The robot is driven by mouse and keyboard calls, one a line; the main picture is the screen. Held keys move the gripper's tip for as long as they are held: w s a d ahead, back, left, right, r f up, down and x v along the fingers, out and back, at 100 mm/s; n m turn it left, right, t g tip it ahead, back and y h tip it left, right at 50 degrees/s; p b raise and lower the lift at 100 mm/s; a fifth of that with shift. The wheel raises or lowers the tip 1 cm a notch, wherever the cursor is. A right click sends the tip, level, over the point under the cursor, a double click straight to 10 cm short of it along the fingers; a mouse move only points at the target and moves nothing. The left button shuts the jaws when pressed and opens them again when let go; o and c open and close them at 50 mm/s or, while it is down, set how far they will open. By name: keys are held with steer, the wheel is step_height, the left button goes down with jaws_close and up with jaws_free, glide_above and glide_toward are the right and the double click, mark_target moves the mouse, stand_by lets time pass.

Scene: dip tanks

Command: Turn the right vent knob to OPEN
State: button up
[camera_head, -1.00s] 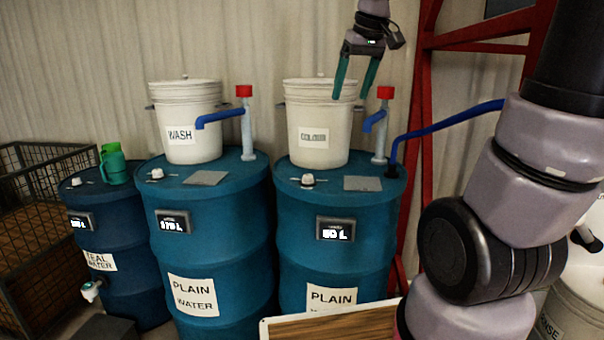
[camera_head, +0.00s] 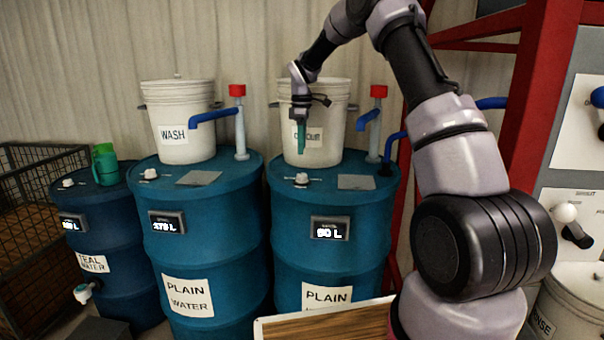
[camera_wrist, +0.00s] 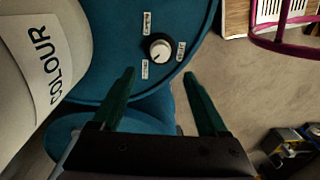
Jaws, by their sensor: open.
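The right vent knob (camera_head: 302,179) is a small white knob on top of the right blue plain-water drum (camera_head: 330,262). In the wrist view the knob (camera_wrist: 160,49) is round and white on a dark base, with several small labels around it that I cannot read surely. A faint mark on its face seems to point to the lower left. My gripper (camera_head: 301,148) hangs above the knob, pointing down, in front of the COLOUR bucket. In the wrist view my gripper's green fingers (camera_wrist: 159,76) are apart and empty. The knob shows beyond the gap between their tips, untouched.
The COLOUR bucket (camera_head: 328,95) stands on the drum behind my gripper. A blue spout pipe with a red cap (camera_head: 378,91) rises to its right. A grey plate (camera_head: 356,182) lies right of the knob. Left are the WASH bucket (camera_head: 178,105) and another drum (camera_head: 200,245).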

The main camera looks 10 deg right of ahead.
mark_target(302, 174)
step_height(302, 174, down, 10)
steer(key=shift+f, duration=0.25)
stand_by(0.3)
jaws_close()
